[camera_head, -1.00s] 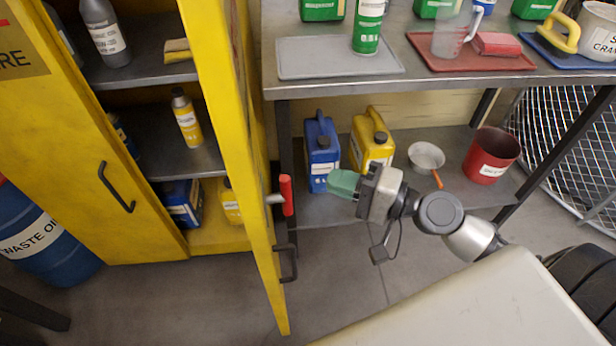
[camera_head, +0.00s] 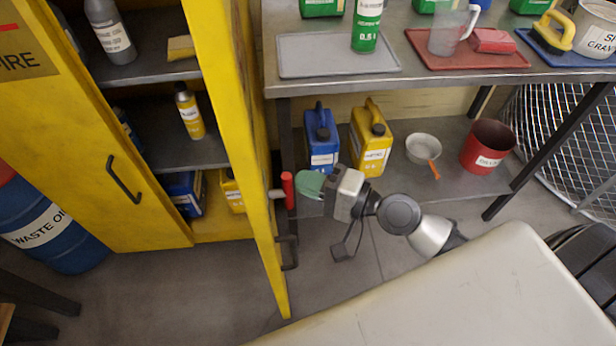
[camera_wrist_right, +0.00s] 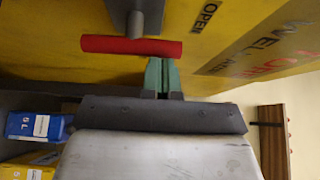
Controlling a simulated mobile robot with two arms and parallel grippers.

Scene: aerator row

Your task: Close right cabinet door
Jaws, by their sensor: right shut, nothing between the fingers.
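The yellow cabinet's right door (camera_head: 236,150) stands open, swung out toward me and seen nearly edge-on in the head view. My right gripper (camera_head: 308,184) is shut and empty, with green fingers just right of the red handle. In the right wrist view, the shut fingers (camera_wrist_right: 162,76) point at the yellow door, just below the red handle bar (camera_wrist_right: 130,45); I cannot tell whether they touch. My left gripper is out of view.
The left cabinet door (camera_head: 90,150) is at the left, with shelves of bottles and cans inside. A steel workbench (camera_head: 430,80) stands right of the door, with a blue jug (camera_head: 321,140), yellow jug (camera_head: 371,140) and red bucket (camera_head: 487,147) on its lower shelf.

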